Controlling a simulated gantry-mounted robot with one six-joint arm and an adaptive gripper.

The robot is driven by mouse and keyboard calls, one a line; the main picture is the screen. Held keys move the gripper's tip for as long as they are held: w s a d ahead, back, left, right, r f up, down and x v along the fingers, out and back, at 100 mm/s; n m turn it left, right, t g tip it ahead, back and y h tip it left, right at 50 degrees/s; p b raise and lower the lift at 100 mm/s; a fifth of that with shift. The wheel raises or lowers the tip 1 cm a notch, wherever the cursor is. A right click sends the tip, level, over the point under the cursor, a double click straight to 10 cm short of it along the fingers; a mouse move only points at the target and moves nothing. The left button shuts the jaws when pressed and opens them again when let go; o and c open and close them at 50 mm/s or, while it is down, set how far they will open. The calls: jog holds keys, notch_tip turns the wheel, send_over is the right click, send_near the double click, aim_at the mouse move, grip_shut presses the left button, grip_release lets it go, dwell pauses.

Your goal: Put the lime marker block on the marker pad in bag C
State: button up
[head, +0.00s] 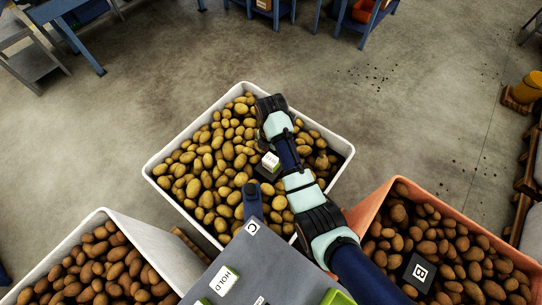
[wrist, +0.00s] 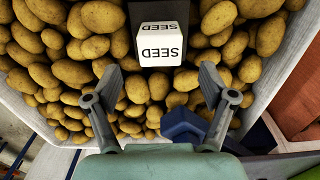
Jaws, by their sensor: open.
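A block (head: 270,162) with white faces lettered SEED rests on a dark pad (head: 266,173) among the potatoes of the middle white bag (head: 161,158). It shows close up in the wrist view (wrist: 160,43), and I cannot make out lime on it. A C label (head: 252,228) stands at this bag's near edge. A second block lettered HOLD (head: 222,280), with lime beside it, is on a grey surface (head: 262,262) at the bottom. In the wrist view my gripper (wrist: 160,78) is open and empty, with the SEED block beyond its fingertips. My arm hides part of the bag in the head view.
An orange bag (head: 368,213) with a B label (head: 420,272) stands at the right. Another white bag (head: 150,244) of potatoes is at lower left. A blue post (head: 252,200) sticks up by the middle bag's near side. Open floor lies beyond.

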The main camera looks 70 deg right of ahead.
aim_at(271, 159)
notch_tip(271, 159, up, 4)
jog(key=shift+f+p, duration=0.15)
jog(key=shift+p, duration=0.15)
